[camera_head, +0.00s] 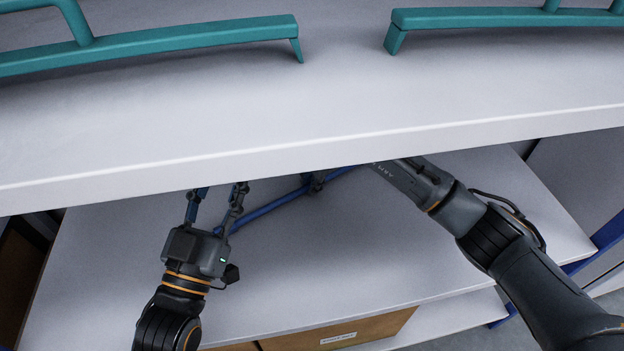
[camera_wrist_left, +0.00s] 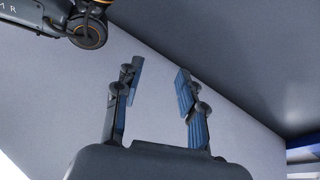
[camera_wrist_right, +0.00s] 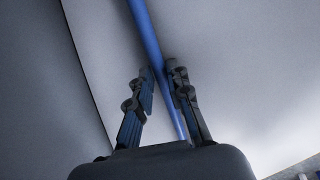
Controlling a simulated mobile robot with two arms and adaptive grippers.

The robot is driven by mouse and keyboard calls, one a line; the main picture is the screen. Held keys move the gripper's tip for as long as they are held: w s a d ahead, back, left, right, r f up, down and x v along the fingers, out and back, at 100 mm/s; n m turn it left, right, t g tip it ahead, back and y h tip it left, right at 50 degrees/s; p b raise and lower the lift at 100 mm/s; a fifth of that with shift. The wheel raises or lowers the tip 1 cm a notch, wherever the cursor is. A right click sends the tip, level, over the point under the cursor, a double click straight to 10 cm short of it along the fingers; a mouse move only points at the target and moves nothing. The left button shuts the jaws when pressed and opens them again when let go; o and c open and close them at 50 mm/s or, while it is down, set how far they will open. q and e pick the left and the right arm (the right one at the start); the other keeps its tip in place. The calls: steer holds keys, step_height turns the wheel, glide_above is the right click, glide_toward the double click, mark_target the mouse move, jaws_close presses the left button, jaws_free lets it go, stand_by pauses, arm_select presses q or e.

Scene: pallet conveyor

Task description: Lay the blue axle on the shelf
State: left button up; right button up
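The blue axle (camera_head: 268,207) is a long thin rod, slanting over the white lower shelf (camera_head: 340,250). Its far end is hidden under the upper board. My right gripper (camera_head: 317,182) is at the axle, partly hidden by the board's edge. In the right wrist view the axle (camera_wrist_right: 147,35) passes between the narrowed fingers, which appear shut on it. I cannot tell whether it touches the shelf. My left gripper (camera_head: 217,189) is at the axle's near end. The left wrist view shows its fingers (camera_wrist_left: 158,70) spread with nothing between them.
A thick white upper board (camera_head: 330,110) with teal rails (camera_head: 180,38) overhangs the lower shelf and both grippers. A cardboard box (camera_head: 375,328) sits below the shelf. Blue frame parts (camera_head: 600,240) stand at the right. The front middle of the lower shelf is clear.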

steer(key=shift+o, duration=1.1)
steer(key=shift+r, duration=0.15)
steer(key=shift+r, duration=0.35)
arm_select(q)
steer(key=f+g, duration=0.2)
steer(key=f, duration=0.1)
steer(key=a+f+g+y+p, duration=0.1)
steer(key=f+g, duration=0.1)
steer(key=f, duration=0.1)
steer(key=f+g+p, duration=0.1)
steer(key=f, duration=0.2)
steer(key=shift+a+f+g+y, duration=0.2)
steer(key=shift+g+y, duration=0.1)
steer(key=shift+g, duration=0.1)
arm_select(e)
steer(key=v, duration=0.6)
steer(key=shift+r, duration=0.3)
arm_select(q)
steer(key=shift+s, duration=0.1)
arm_select(e)
steer(key=shift+s+d, duration=0.15)
steer(key=shift+s, duration=0.05)
